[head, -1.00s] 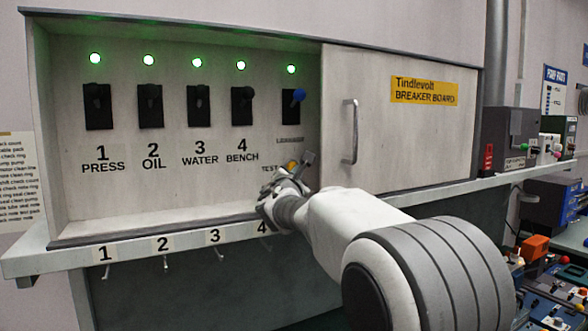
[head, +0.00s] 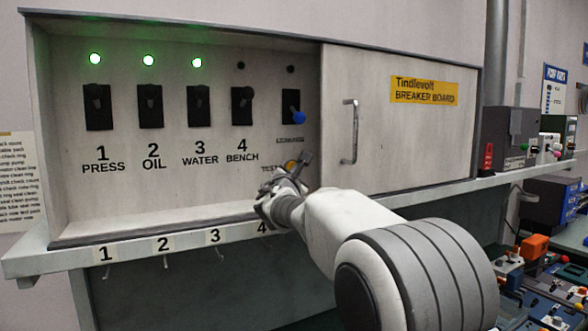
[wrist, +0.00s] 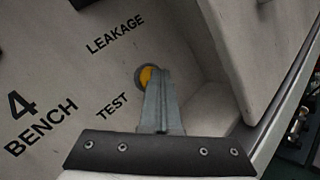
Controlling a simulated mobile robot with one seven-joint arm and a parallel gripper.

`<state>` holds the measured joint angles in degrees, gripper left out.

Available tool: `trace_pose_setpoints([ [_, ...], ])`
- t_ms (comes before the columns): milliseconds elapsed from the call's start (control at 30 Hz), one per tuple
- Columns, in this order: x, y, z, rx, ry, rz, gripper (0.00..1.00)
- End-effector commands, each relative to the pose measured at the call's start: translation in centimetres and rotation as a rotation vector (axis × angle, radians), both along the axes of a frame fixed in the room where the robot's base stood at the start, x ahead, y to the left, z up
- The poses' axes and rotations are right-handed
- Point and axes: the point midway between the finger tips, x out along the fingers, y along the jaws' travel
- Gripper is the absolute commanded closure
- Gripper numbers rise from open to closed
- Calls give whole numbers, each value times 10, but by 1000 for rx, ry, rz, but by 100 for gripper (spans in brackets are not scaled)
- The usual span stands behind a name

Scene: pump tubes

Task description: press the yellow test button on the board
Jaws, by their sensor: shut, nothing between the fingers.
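The yellow test button (wrist: 147,76) sits in a dark ring on the board (head: 220,180), beside the word TEST. It also shows in the head view (head: 291,165), partly hidden by my gripper. My gripper (head: 305,158) is shut and empty, with its fingertips at the button. In the wrist view the closed fingers (wrist: 161,80) overlap the button's right and lower part. I cannot tell whether they touch it. The blue-tipped leakage switch (head: 293,118) points down.
The sliding door (head: 400,130) with a metal handle (head: 350,130) stands just right of my gripper. Switches 1 PRESS (head: 98,106), 2 OIL (head: 149,106) and 3 WATER (head: 198,106) have green lamps lit above. A ledge with numbered hooks (head: 165,243) runs below the board.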

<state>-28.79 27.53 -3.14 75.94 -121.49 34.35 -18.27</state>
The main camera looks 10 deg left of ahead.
Motion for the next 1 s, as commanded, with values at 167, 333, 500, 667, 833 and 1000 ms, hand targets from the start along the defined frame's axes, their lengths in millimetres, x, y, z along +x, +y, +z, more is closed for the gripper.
trace_pose_setpoints([
  [167,-3,-1,-2,0,1,1,100],
  [333,-10,-6,-3,0,0,1,100],
  [500,-17,-11,-3,0,1,1,100],
  [667,-17,-11,-1,-1,1,0,100],
  [833,-18,-12,-1,0,0,0,100],
  [1000,-29,-20,-4,2,-2,-1,100],
])
